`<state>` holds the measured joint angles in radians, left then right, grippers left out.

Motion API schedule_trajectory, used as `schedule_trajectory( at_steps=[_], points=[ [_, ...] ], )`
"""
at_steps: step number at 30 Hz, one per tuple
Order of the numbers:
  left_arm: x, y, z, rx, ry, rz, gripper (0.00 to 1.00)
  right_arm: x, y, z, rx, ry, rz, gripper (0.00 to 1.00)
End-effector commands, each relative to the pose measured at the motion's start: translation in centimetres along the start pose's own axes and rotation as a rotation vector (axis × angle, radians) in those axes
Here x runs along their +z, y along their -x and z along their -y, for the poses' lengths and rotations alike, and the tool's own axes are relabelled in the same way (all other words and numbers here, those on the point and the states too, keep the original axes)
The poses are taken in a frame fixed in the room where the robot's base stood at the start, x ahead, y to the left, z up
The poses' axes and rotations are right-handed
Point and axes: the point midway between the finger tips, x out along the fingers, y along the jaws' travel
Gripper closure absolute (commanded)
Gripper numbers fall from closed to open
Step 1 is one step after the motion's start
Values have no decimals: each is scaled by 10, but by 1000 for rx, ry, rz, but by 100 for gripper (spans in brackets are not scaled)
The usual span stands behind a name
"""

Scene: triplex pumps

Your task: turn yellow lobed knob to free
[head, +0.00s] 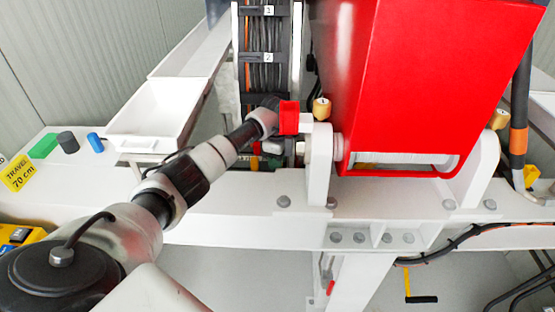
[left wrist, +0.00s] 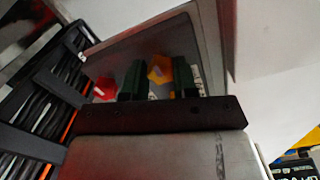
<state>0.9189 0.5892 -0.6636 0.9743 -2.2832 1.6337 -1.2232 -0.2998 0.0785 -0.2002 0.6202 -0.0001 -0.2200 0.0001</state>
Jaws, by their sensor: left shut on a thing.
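The yellow lobed knob (left wrist: 160,66) shows in the left wrist view between the two dark green fingers of my left gripper (left wrist: 159,80). The gripper is shut on it. The fingers hide its sides, and the dark gripper bar below hides its lower part. How far the knob is turned cannot be told. In the head view my left arm reaches up to the right, to the spot beside the red housing; its wrist hides the knob there. My right gripper is in neither view.
A red part (left wrist: 105,89) sits left of the fingers in the left wrist view. In the head view a large red housing (head: 415,80) stands right of my wrist, a cable rack (head: 268,60) behind it, and a white tray (head: 157,110) to its left.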

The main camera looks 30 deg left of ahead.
Motion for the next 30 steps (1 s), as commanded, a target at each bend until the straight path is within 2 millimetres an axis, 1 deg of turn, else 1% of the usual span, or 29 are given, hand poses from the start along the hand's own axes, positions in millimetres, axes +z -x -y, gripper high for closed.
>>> schedule_trajectory(
  at_steps=[8, 14, 20, 30],
  points=[
    [-1, 0, 0, 0, 24, -1, 95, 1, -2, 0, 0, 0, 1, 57],
    [-1, -1, 0, 0, 112, -2, 95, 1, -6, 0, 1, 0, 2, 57],
    [-2, -1, 0, 0, 271, -3, 95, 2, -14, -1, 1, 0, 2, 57],
    [-2, 0, 0, 2, 593, -2, 95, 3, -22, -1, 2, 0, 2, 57]
  ],
)
